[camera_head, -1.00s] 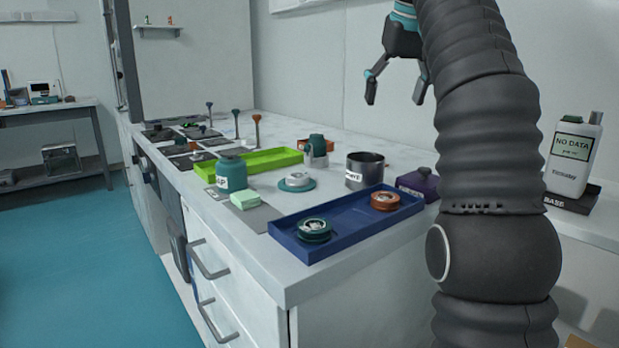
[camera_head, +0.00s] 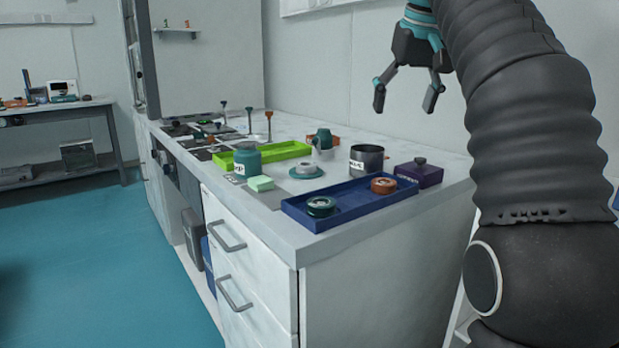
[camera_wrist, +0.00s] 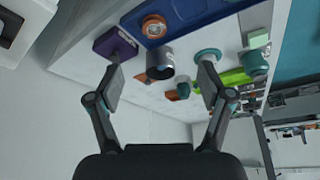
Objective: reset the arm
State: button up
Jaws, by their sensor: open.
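My gripper (camera_head: 407,97) hangs in the air above the back right part of the white counter, in front of the wall. Its two fingers are spread wide, with nothing between them. In the wrist view my gripper (camera_wrist: 160,88) is also open and empty. The counter items lie well beyond the fingertips there. My dark, ribbed arm fills the right side of the head view.
The counter (camera_head: 400,205) holds a blue tray (camera_head: 345,208) with a green and an orange round part, a purple box (camera_head: 418,172), a dark metal cup (camera_head: 366,160), a teal jar (camera_head: 247,162) and a lime tray (camera_head: 285,150). Teal floor (camera_head: 110,260) is clear at left.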

jog(key=s+f, duration=0.8)
jog(key=f, duration=0.4)
jog(key=s+f, duration=0.8)
jog(key=f, duration=0.4)
jog(key=s+f+m+t, duration=0.1)
jog(key=s+f, duration=0.8)
jog(key=f, duration=0.3)
jog(key=shift+f, duration=0.2)
